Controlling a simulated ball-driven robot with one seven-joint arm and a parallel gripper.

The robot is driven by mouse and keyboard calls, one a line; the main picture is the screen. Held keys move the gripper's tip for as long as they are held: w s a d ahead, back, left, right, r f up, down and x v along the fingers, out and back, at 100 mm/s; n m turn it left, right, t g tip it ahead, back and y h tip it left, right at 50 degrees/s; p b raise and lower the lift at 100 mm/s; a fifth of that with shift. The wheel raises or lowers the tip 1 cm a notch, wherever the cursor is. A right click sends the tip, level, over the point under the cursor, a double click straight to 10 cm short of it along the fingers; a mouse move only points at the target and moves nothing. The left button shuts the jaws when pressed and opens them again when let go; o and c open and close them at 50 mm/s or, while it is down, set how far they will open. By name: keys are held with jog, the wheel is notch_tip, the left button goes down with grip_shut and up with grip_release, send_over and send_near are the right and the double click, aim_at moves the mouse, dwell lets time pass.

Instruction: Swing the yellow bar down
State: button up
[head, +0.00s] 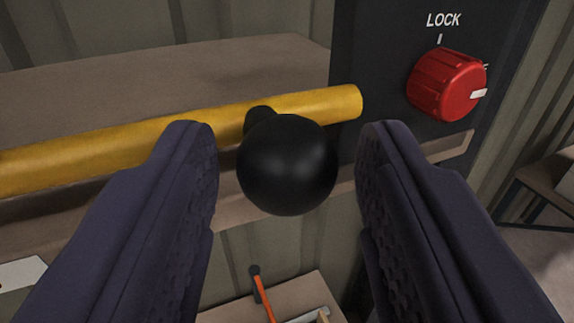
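The yellow bar (110,150) runs from the left edge to the upper middle, rising slightly to its right end. A round black knob (287,165) on a short black stem sticks out from the bar near that end. My gripper (287,150) is open, with one dark finger on each side of the knob. A gap shows between the knob and each finger in this view. The fingers hide a small part of the bar.
A dark panel at the right carries a red rotary knob (447,85) under the word LOCK. A brown beam (200,75) lies behind the bar. Below are a surface with an orange-handled tool (264,298) and a white card (20,275). A brown table (550,185) stands at the far right.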

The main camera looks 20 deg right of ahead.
grip_shut()
jog(key=shift+f, duration=0.1)
jog(key=a+f+m+g+y+b, duration=0.1)
jog(key=a+f+m+b, duration=0.35)
jog(key=f, duration=0.95)
jog(key=a+f+m+g+y+b, duration=0.15)
jog(key=a+f+b, duration=0.45)
jog(key=f+b, duration=0.65)
jog(key=a+f+m+y, duration=0.1)
jog(key=a+f+m, duration=0.1)
jog(key=a+f, duration=0.3)
jog(key=s+a+f+m+y, duration=0.1)
jog(key=a+f, duration=0.4)
jog(key=a, duration=0.8)
jog(key=a+f+m+y+b, duration=0.1)
jog(key=a+f+m+y, duration=0.1)
jog(key=a+f, duration=0.4)
jog(key=a+m+g, duration=0.1)
jog(key=a, duration=0.3)
jog(key=shift+s+m, duration=0.25)
jog(key=shift+m, duration=0.15)
